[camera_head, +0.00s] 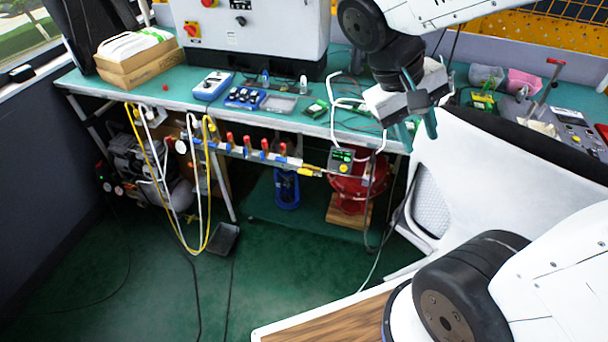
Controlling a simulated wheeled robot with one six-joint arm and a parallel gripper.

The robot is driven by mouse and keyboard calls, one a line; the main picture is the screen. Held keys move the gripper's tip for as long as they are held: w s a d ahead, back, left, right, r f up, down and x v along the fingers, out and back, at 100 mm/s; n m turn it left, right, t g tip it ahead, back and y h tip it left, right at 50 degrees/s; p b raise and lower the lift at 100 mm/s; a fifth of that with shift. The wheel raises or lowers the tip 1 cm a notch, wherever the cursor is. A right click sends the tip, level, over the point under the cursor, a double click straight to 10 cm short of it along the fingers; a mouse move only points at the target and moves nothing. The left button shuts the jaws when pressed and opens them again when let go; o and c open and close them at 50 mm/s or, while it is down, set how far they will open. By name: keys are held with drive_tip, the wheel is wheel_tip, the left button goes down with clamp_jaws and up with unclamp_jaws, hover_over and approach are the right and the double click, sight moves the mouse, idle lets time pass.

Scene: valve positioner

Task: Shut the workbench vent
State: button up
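A manifold with several red-handled valves (265,147) runs along the front edge of the green workbench (340,128). At its right end are a yellow fitting (309,171) and a small grey box with green lights (341,161). No label marks which of these is the vent, and the handle positions are too small to judge. My gripper (418,134) hangs at the right end of the workbench, to the right of and above the grey box, with its teal fingers pointing down. The fingers are apart with nothing seen between them. It touches none of the valves.
White and yellow hoses (207,190) hang at the left. A red round-bodied device (352,188) and a blue device (287,190) stand below the bench. A white chair-like panel (432,212) stands right of them. The green floor in front is mostly clear.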

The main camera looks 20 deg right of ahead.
drive_tip(key=w+a+f+n+t+h, duration=0.1)
drive_tip(key=w+f+n+t+h, duration=0.1)
drive_tip(key=w+f+h, duration=0.65)
drive_tip(key=w+a+f+n+t+h, duration=0.1)
drive_tip(key=w+f+t+h, duration=0.3)
drive_tip(key=w, duration=0.7)
drive_tip(key=n+t+y, duration=0.7)
drive_tip(key=n+t, duration=0.2)
drive_tip(key=t, duration=0.2)
approach(304, 174)
drive_tip(key=x, duration=0.9)
drive_tip(key=shift+c, duration=0.3)
